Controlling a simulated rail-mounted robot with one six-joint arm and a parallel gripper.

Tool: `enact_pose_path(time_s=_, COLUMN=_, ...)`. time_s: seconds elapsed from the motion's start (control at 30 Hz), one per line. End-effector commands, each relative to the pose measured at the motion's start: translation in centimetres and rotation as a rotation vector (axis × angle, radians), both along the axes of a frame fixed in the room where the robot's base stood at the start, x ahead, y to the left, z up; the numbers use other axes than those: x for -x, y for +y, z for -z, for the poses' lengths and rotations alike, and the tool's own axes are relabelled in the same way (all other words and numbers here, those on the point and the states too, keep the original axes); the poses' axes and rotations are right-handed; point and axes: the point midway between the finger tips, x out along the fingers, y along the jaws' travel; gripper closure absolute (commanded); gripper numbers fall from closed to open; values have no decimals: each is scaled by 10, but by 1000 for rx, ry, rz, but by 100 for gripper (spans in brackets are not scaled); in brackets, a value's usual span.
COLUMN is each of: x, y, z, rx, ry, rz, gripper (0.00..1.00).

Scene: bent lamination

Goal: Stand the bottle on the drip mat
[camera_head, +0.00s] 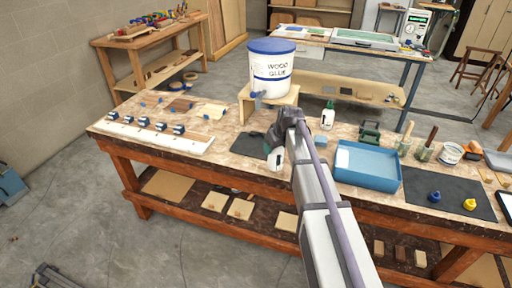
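A small white bottle (275,160) with a dark label and a bit of green shows just left of my arm, directly below my gripper (275,141). My gripper points down at its upper part. The fingertips are too small and dark to tell whether they are shut on it. The bottle looks upright, at the right edge of a dark mat (246,150) on the bench. I cannot tell whether its base touches the mat. A second white bottle (327,118) with a green cap stands further back, right of my arm. Another dark mat (432,182) lies at the right.
A wood glue bucket (271,72) stands on a small wooden stand (246,100) behind my gripper. A blue tray (367,168) lies right of my arm. A white strip with clamps (150,134) lies at the left. Blue (434,197) and yellow (469,204) items sit on the right mat.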

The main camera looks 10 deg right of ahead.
Motion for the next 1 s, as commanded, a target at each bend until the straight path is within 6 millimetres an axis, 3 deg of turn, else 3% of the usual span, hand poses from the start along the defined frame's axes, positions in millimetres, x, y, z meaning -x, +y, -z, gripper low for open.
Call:
enact_pose_path(time_s=0.3, x=-104, y=39, z=0, rx=0, ry=-1, rz=-2, gripper=66)
enact_pose_path(time_s=0.43, x=-135, y=53, z=0, rx=0, ry=-1, rz=-1, gripper=66)
enact_pose_path(time_s=0.77, x=-157, y=63, z=0, rx=0, ry=0, rz=-1, gripper=66)
enact_pose_path(time_s=0.9, x=-158, y=64, z=37, rx=1, ry=0, rz=0, gripper=66)
enact_pose_path(time_s=1.0, x=-158, y=64, z=40, rx=0, ry=0, rz=0, gripper=66)
